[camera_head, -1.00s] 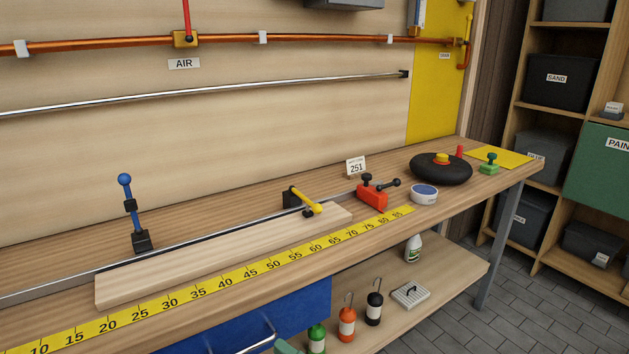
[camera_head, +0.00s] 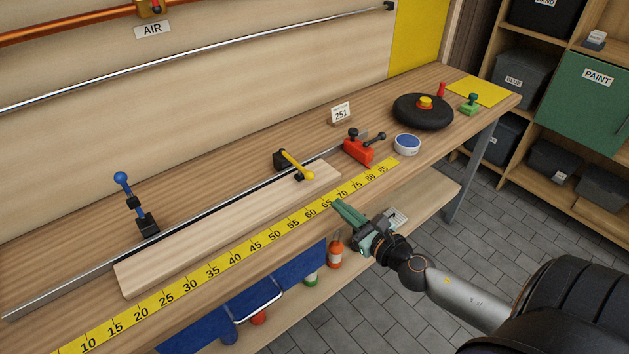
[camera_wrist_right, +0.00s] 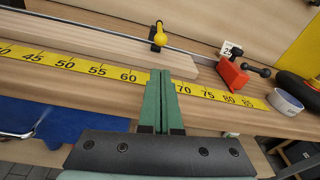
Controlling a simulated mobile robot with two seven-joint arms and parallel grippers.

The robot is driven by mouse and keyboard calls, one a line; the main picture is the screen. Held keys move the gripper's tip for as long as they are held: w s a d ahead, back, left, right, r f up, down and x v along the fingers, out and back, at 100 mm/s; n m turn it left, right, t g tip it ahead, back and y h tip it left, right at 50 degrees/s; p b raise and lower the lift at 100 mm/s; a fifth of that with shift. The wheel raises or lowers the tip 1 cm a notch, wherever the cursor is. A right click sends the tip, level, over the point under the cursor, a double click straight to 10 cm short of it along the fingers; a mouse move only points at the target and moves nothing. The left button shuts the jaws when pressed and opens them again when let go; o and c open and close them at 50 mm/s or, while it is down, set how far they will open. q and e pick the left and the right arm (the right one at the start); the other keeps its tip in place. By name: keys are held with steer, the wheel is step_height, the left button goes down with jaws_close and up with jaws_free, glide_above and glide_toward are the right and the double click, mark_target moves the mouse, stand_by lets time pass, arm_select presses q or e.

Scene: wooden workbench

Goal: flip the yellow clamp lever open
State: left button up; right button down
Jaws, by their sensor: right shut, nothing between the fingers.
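The yellow clamp lever (camera_head: 295,165) is on a black clamp base (camera_head: 280,160) behind the pale wood board (camera_head: 230,225), and its arm reaches forward over the board with a black pad at its end. It also shows in the right wrist view (camera_wrist_right: 161,36), beyond my fingers. My right gripper (camera_head: 338,205) has green fingers shut together with nothing between them. It is at the front edge of the bench, by the yellow ruler, short of the lever and apart from it. In the right wrist view the fingertips (camera_wrist_right: 161,76) overlap the ruler near the board's right end. My left gripper is not in view.
A blue upright lever (camera_head: 128,195) stands at the left. The yellow ruler (camera_head: 265,247) runs along the front. A metal rail lies behind the board.

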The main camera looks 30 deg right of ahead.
mark_target(316, 197)
steer(key=shift+w, duration=0.1)
steer(key=w, duration=0.6)
steer(key=w+f, duration=0.1)
steer(key=w, duration=0.2)
steer(key=shift+w+a+f+p, duration=0.1)
steer(key=shift+w+a+p, duration=0.05)
steer(key=shift+w+p, duration=0.25)
steer(key=shift+r, duration=0.2)
steer(key=shift+s+r+p, duration=0.1)
steer(key=shift+r+p, duration=0.2)
steer(key=shift+p, duration=0.15)
